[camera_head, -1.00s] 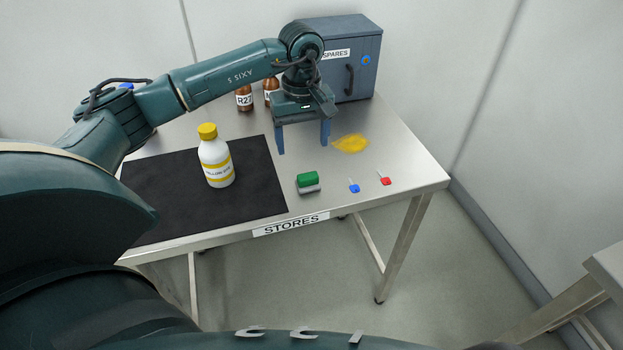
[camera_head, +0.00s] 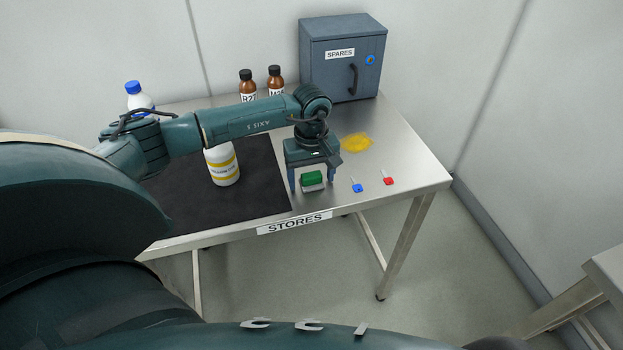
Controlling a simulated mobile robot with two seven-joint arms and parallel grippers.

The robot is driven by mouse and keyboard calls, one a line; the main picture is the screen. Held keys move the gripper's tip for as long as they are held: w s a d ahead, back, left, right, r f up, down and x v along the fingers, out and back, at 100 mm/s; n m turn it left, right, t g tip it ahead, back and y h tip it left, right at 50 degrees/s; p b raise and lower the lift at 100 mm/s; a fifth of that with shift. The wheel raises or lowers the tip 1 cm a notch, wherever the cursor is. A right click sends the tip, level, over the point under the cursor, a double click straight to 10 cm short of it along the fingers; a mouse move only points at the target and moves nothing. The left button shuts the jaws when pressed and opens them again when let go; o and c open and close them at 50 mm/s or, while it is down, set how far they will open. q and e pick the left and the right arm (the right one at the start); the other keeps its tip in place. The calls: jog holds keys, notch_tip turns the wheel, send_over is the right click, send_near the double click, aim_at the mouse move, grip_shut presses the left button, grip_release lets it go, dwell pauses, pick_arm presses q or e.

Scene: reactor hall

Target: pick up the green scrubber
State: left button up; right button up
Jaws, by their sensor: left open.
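The green scrubber (camera_head: 313,178) has a green top and a grey underside and lies on the steel table near its front edge. My left gripper (camera_head: 312,186) is open, pointing down, with one finger to the left of the scrubber and the other to its right or just behind it. The palm is above and behind the scrubber, so its far side is hidden. I cannot tell whether the fingers touch it. My right gripper is not in view.
A white bottle with yellow bands (camera_head: 223,168) stands on the black mat (camera_head: 262,200), its top hidden by my arm. Blue (camera_head: 357,188) and red (camera_head: 388,181) keys lie right of the scrubber. A yellow spill (camera_head: 356,143), brown bottles (camera_head: 247,84) and the SPARES cabinet (camera_head: 341,60) are behind.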

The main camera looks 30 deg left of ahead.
aim_at(312, 175)
pick_arm(q)
jog(key=shift+c, duration=0.3)
jog(key=c, duration=1)
notch_tip(312, 175, up, 10)
jog(key=shift+r+b, duration=0.1)
jog(key=shift+b, duration=0.35)
jog(key=o, duration=0.5)
jog(key=shift+c, duration=0.2)
jog(key=c, duration=0.4)
